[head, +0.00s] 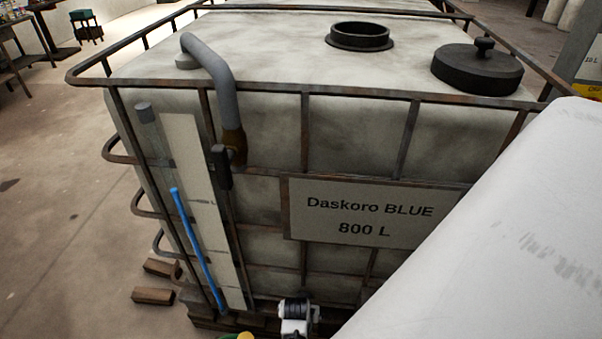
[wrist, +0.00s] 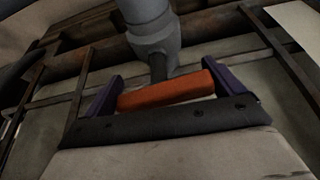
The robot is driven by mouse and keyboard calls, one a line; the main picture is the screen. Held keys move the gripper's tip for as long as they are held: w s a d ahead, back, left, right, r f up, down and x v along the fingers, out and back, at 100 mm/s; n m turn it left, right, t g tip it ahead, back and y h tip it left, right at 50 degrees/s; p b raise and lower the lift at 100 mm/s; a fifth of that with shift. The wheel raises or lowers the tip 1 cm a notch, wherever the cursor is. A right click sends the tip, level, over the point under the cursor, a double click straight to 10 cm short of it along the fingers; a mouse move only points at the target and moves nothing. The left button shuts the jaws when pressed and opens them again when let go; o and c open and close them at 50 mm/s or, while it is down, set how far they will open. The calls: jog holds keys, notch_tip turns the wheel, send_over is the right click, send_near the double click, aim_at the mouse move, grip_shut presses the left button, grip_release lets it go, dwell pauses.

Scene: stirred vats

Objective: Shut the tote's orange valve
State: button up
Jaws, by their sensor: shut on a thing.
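In the wrist view, the orange valve handle (wrist: 166,91) is a short orange bar lying crosswise between the two purple fingers of my gripper (wrist: 160,80). My gripper is shut on it, one finger at each end. A dark stem joins the handle to a grey valve body or pipe (wrist: 152,32) just beyond. The tote (head: 262,135) is a large, stained pale tank in a rusty bar cage, labelled "Daskoro BLUE 800 L" in the head view. The orange handle and my fingers cannot be made out in the head view.
A grey pipe (head: 214,72) bends down the tote's near left corner to a brass fitting with a black lever (head: 222,166). A blue tube (head: 197,250) runs down a pale strip. The lid (head: 477,68) sits on top beside an open port (head: 360,36). Floor at left (head: 55,220) is mostly clear.

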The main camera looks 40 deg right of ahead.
jog(key=shift+m+g+p, duration=0.3)
jog(key=shift+m+p, duration=0.05)
jog(key=shift+m, duration=0.45)
jog(key=o, duration=0.7)
jog(key=shift+c, duration=0.2)
jog(key=v, duration=1.4)
jog(key=shift+a, duration=0.2)
jog(key=shift+f, duration=0.2)
